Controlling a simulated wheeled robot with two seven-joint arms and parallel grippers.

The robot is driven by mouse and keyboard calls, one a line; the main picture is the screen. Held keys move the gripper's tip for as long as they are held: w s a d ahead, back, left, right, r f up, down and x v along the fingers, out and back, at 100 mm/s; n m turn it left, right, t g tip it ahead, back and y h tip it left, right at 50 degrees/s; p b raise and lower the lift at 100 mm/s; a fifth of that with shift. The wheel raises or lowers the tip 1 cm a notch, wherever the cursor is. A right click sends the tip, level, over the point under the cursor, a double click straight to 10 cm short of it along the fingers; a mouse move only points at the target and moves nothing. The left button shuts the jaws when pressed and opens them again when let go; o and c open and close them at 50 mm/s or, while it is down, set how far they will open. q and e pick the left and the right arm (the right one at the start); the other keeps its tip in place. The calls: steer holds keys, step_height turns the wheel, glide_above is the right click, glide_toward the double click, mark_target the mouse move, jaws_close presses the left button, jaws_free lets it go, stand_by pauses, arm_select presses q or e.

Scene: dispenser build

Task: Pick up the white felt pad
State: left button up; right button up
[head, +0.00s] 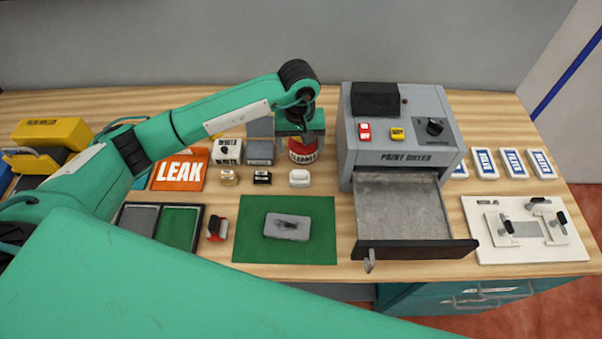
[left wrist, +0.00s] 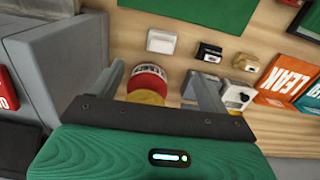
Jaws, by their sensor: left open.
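A small white block (head: 300,178), which looks like the white felt pad, lies on the wooden table just above the green mat. It also shows near the top of the left wrist view (left wrist: 162,42), resting flat and clear of the fingers. My left gripper (head: 301,138) points down behind it, over a red and white can labelled cleaner (head: 303,152). In the left wrist view my left gripper (left wrist: 155,72) has its two fingers apart, with the can (left wrist: 148,80) showing between them. Whether the fingers touch the can cannot be told. My right gripper is not in view.
A black piece (head: 262,178) and a gold piece (head: 229,178) lie left of the white block. The grey paint dryer (head: 405,125) stands close on the right, its drawer (head: 403,205) open. The green mat (head: 252,241) holds a grey block (head: 287,227).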

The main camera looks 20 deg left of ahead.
mark_target(300, 171)
arm_select(q)
step_height(300, 171, down, 8)
steer(key=shift+a+f+p, duration=0.15)
steer(key=shift+p, duration=1.1)
steer(key=f+p, duration=0.1)
steer(key=f, duration=0.2)
steer(key=f+p, duration=0.1)
steer(key=shift+w+f+p, duration=0.2)
steer(key=shift+w+p, duration=0.05)
steer(key=shift+p, duration=0.1)
steer(key=shift+f, duration=0.45)
steer(key=c, duration=1.1)
steer(key=shift+o, duration=0.2)
steer(key=shift+r, duration=0.1)
step_height(300, 171, up, 20)
steer(key=b, duration=0.6)
